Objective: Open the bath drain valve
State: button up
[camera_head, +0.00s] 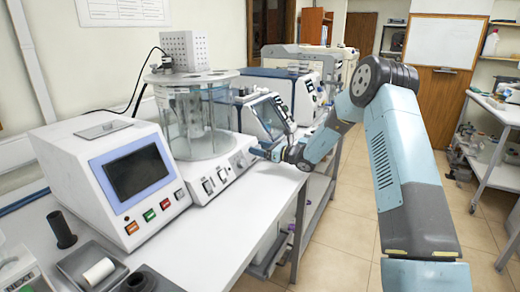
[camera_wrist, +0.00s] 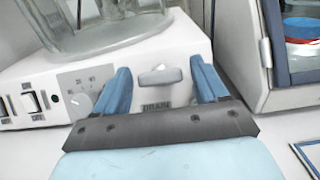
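The bath is a clear glass cylinder (camera_head: 200,118) on a white base (camera_head: 213,180) with switches on its front. In the wrist view the drain valve handle (camera_wrist: 161,76) is a small grey lever lying roughly level above a "DRAIN" label (camera_wrist: 156,106). My gripper (camera_wrist: 165,82) is open, with one blue finger to the left of the handle and one to the right. There is a gap on both sides, and I cannot tell whether the fingers reach its depth. In the head view my gripper (camera_head: 262,150) is at the right end of the base, and the handle is hidden there.
A dial (camera_wrist: 84,102) and rocker switches (camera_wrist: 33,101) sit left of the handle. A white instrument (camera_head: 110,175) with a dark screen stands left of the bath. Another instrument (camera_head: 305,95) stands behind my gripper. The bench front (camera_head: 225,235) is clear.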

jog(key=c, duration=0.9)
jog(key=shift+d+n+g, duration=0.1)
jog(key=shift+n+g, duration=0.2)
jog(key=shift+n, duration=0.1)
jog(key=n+g, duration=0.2)
jog(key=n, duration=0.2)
jog(key=shift+w+n+y, duration=0.1)
jog(key=shift+n+y, duration=0.3)
jog(key=n+g, duration=0.2)
jog(key=n, duration=0.1)
jog(key=n+g, duration=0.2)
jog(key=n, duration=0.2)
jog(key=n+g+h, duration=0.1)
jog(key=n, duration=0.2)
jog(key=n+g+h, duration=0.1)
jog(key=n, duration=0.1)
jog(key=shift+n, duration=0.4)
jog(key=shift+n+g+h, duration=0.3)
jog(key=shift+n+h, duration=0.4)
jog(key=shift+n, duration=0.8)
jog(key=shift+f, duration=0.1)
